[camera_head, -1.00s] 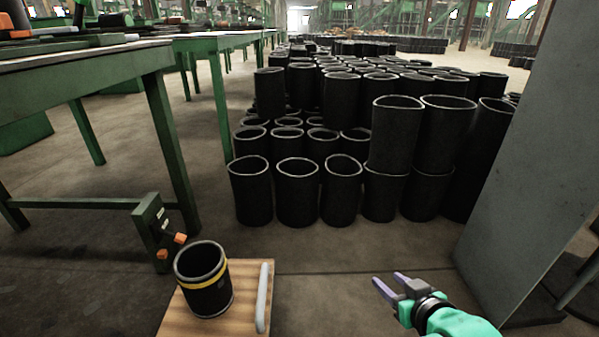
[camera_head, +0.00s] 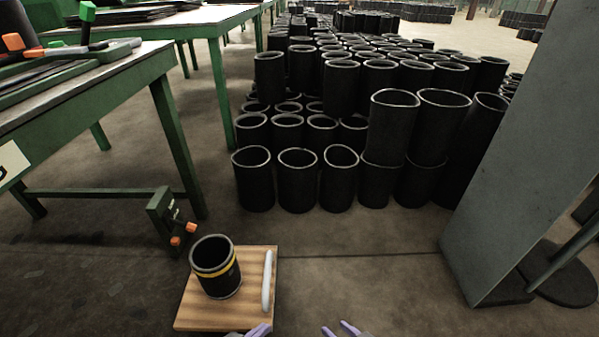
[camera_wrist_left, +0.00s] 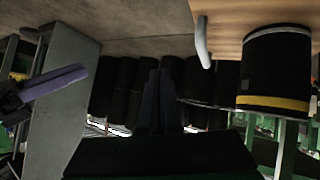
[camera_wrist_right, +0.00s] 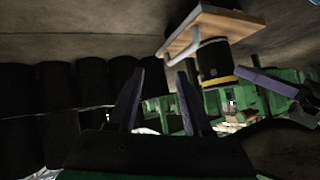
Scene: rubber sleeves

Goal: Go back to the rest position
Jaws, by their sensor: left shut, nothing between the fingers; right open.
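My left gripper (camera_head: 253,331) shows at the bottom edge of the head view, just in front of the wooden board. In the left wrist view its fingers (camera_wrist_left: 158,95) are together with nothing between them. My right gripper (camera_head: 342,330) is to its right at the bottom edge, over bare floor. In the right wrist view its fingers (camera_wrist_right: 160,100) are apart and empty. A black rubber sleeve with a yellow band (camera_head: 215,267) stands upright on the wooden board (camera_head: 205,318), apart from both grippers. Most of both arms is out of the head view.
Many black sleeves (camera_head: 297,187) stand in stacks ahead. A green table (camera_head: 120,95) is at the left, a grey panel (camera_head: 520,170) at the right. Floor between board and panel is clear.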

